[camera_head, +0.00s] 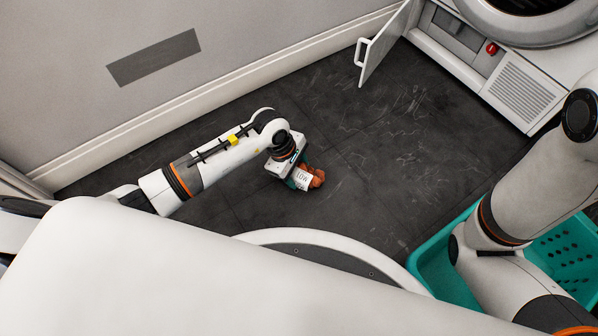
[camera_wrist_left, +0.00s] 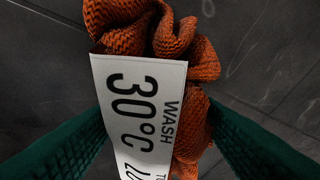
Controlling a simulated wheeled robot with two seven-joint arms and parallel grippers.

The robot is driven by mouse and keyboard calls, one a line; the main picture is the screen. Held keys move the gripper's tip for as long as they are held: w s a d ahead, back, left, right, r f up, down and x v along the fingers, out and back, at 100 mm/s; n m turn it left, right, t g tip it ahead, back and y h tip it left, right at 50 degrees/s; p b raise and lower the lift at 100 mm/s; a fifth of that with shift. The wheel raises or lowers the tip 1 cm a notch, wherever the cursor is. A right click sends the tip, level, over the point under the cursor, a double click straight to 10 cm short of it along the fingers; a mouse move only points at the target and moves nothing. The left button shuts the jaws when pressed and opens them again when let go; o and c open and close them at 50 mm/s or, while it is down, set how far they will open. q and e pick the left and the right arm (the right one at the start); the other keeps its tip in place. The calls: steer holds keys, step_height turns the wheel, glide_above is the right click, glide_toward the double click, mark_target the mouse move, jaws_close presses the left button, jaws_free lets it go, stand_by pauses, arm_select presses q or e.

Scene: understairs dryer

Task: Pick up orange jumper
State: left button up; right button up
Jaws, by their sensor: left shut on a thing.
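The orange jumper (camera_head: 317,177) is a crumpled knitted bundle at my left gripper (camera_head: 301,180), over the dark floor in the head view. In the left wrist view the jumper (camera_wrist_left: 195,45) shows between the two green fingers (camera_wrist_left: 150,140). A white label (camera_wrist_left: 140,105) on it reads "WASH 30°C" and covers part of the knit. My left gripper is shut on the jumper. Whether the jumper touches the floor I cannot tell. My right arm shows at the right of the head view, but its gripper is out of view.
A teal basket (camera_head: 428,262) stands at the lower right, partly hidden by my right arm. A white dryer (camera_head: 522,92) stands at the upper right, with a small open flap door (camera_head: 384,45) jutting out. A wall runs along the upper left. The dark floor (camera_head: 400,150) between is clear.

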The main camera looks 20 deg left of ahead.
mark_target(297, 168)
arm_select(q)
steer(key=shift+r, duration=0.1)
step_height(297, 168, up, 10)
steer(key=p, duration=0.8)
